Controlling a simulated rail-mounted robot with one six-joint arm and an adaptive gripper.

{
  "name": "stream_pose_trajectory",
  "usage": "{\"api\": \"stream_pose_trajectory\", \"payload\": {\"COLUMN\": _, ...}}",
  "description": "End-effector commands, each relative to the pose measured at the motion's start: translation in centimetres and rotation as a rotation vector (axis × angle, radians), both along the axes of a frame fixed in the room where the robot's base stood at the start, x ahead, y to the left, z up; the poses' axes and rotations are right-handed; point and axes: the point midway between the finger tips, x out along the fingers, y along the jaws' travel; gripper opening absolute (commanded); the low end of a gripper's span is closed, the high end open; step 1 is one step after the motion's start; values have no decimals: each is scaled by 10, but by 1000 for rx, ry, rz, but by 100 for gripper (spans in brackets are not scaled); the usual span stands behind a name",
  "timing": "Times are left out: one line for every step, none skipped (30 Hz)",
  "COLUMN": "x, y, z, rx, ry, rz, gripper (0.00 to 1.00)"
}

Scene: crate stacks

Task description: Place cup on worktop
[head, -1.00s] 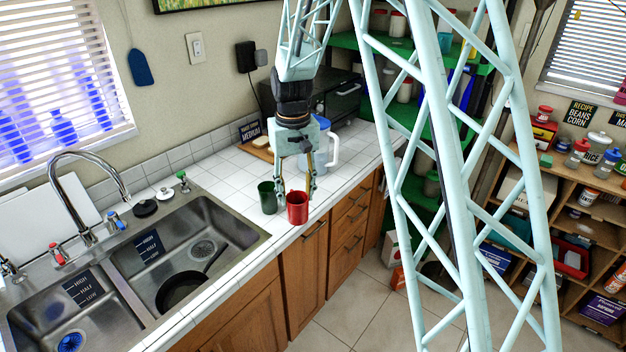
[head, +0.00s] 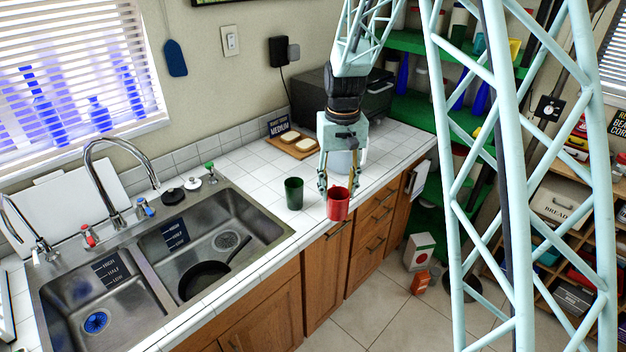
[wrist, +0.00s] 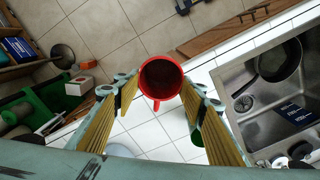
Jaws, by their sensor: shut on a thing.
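My gripper (head: 336,188) points down at the front edge of the white tiled worktop (head: 262,162). It is shut on a red cup (head: 339,205), which is upright between the fingertips. The wrist view looks into the cup's open top (wrist: 160,78), with its handle toward my palm. There the cup overlaps the counter edge and the floor beyond. Whether its base touches the worktop I cannot tell. A dark green cup (head: 294,194) stands on the worktop to the left of the red one, apart from it. In the wrist view it is partly hidden behind the right finger.
A steel double sink (head: 150,250) with a black pan (head: 204,280) lies to the left. A cutting board (head: 291,145) with bread and a pale container (head: 342,162), partly hidden, are behind my gripper. Free tiles lie left of the board. Wooden cabinets drop below the front edge.

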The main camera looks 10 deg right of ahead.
Motion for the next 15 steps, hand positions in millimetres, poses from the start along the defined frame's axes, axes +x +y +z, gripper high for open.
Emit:
{"api": "stream_pose_trajectory", "payload": {"x": 2, "y": 1, "z": 1, "rx": 0, "ry": 0, "rz": -12, "gripper": 17}}
{"api": "stream_pose_trajectory", "payload": {"x": 3, "y": 1, "z": 1, "rx": 0, "ry": -1, "rz": -23, "gripper": 17}}
{"api": "stream_pose_trajectory", "payload": {"x": 5, "y": 2, "z": 1, "rx": 0, "ry": -1, "rz": -39, "gripper": 17}}
{"api": "stream_pose_trajectory", "payload": {"x": 6, "y": 2, "z": 0, "rx": 0, "ry": 0, "rz": -54, "gripper": 17}}
{"api": "stream_pose_trajectory", "payload": {"x": 8, "y": 3, "z": 0, "rx": 0, "ry": 0, "rz": -70, "gripper": 17}}
{"api": "stream_pose_trajectory", "payload": {"x": 10, "y": 4, "z": 0, "rx": 0, "ry": 1, "rz": -94, "gripper": 17}}
{"api": "stream_pose_trajectory", "payload": {"x": 12, "y": 5, "z": -1, "rx": 0, "ry": 1, "rz": -115, "gripper": 17}}
{"api": "stream_pose_trajectory", "payload": {"x": 15, "y": 5, "z": -1, "rx": 0, "ry": 1, "rz": -135, "gripper": 17}}
{"api": "stream_pose_trajectory", "payload": {"x": 18, "y": 7, "z": -1, "rx": 0, "ry": 0, "rz": -165, "gripper": 17}}
{"api": "stream_pose_trajectory", "payload": {"x": 21, "y": 7, "z": -1, "rx": 0, "ry": 0, "rz": -189, "gripper": 17}}
{"api": "stream_pose_trajectory", "payload": {"x": 23, "y": 8, "z": -1, "rx": 0, "ry": 0, "rz": -213, "gripper": 17}}
{"api": "stream_pose_trajectory", "payload": {"x": 26, "y": 10, "z": -2, "rx": 0, "ry": 0, "rz": -246, "gripper": 17}}
{"api": "stream_pose_trajectory", "payload": {"x": 29, "y": 10, "z": -2, "rx": 0, "ry": 0, "rz": -272, "gripper": 17}}
{"api": "stream_pose_trajectory", "payload": {"x": 31, "y": 11, "z": -3, "rx": 0, "ry": 1, "rz": -297, "gripper": 17}}
{"api": "stream_pose_trajectory", "payload": {"x": 35, "y": 12, "z": -3, "rx": 0, "ry": 0, "rz": -330, "gripper": 17}}
